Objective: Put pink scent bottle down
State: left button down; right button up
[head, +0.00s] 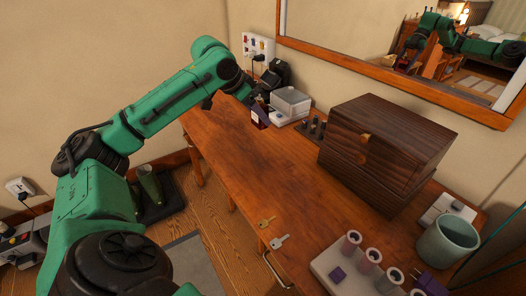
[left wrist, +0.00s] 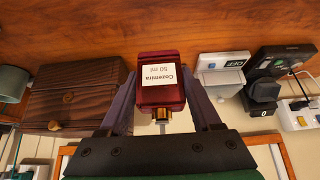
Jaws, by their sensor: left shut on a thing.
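A dark red-pink scent bottle (left wrist: 160,92) with a white label reading "Cozemira 50 ml" and a gold neck sits between the two fingers of my left gripper (left wrist: 162,100) in the left wrist view. The gripper is shut on it. In the head view the bottle (head: 260,118) shows partly below my left gripper (head: 257,105), at the far end of the wooden dresser top (head: 235,150). I cannot tell whether its base touches the wood. My right gripper is not in view.
A grey-white box (head: 290,102) and a black device (head: 273,74) stand right beside the bottle, near the wall. The middle top is clear.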

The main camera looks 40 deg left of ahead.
pick_arm(q)
notch_tip(320, 180, down, 14)
jog(key=shift+r+b, duration=0.15)
jog(key=shift+b, duration=1.05)
jog(key=shift+c, duration=0.4)
grip_release()
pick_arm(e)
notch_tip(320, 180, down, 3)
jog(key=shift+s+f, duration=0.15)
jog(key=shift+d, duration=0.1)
pick_arm(q)
jog(key=v, duration=1.2)
jog(key=shift+p, duration=0.3)
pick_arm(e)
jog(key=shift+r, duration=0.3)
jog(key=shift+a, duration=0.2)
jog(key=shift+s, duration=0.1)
